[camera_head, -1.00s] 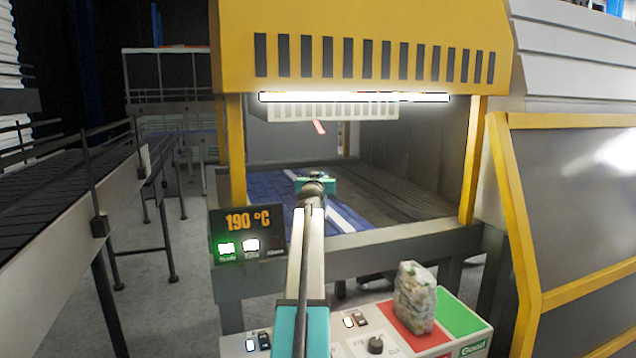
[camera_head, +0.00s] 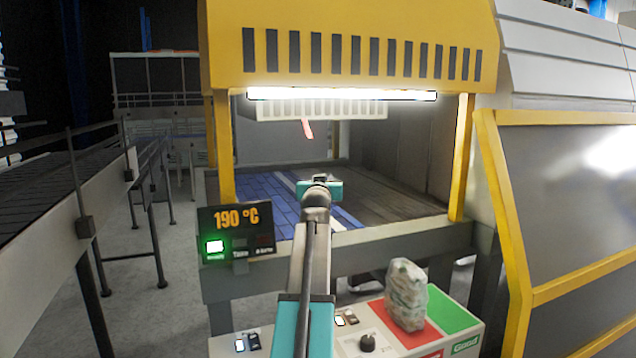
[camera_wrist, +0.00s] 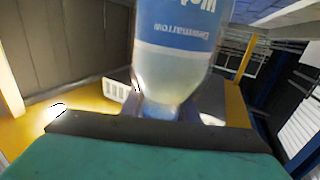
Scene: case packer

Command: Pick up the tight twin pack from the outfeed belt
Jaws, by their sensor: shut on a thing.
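My gripper (camera_head: 320,187) shows in the head view from behind, at the end of my outstretched arm, in front of the machine opening. Its fingers and load are hidden there by my wrist. In the wrist view, my gripper (camera_wrist: 165,112) is shut on a clear bottle (camera_wrist: 172,75) with a blue and white label, at its narrow neck end. One bottle shows; I cannot tell whether a second is joined behind it. The belt (camera_head: 262,197), with blue slats and a pale stripe, runs into the opening below and beyond my gripper.
A crinkled wrapped pack (camera_head: 407,295) stands on the red pad (camera_head: 432,333) of the front panel, beside a green pad (camera_head: 449,307). A yellow hood (camera_head: 350,40) and posts frame the opening. A display (camera_head: 236,233) reads 190 °C. A railed conveyor (camera_head: 45,215) runs at left.

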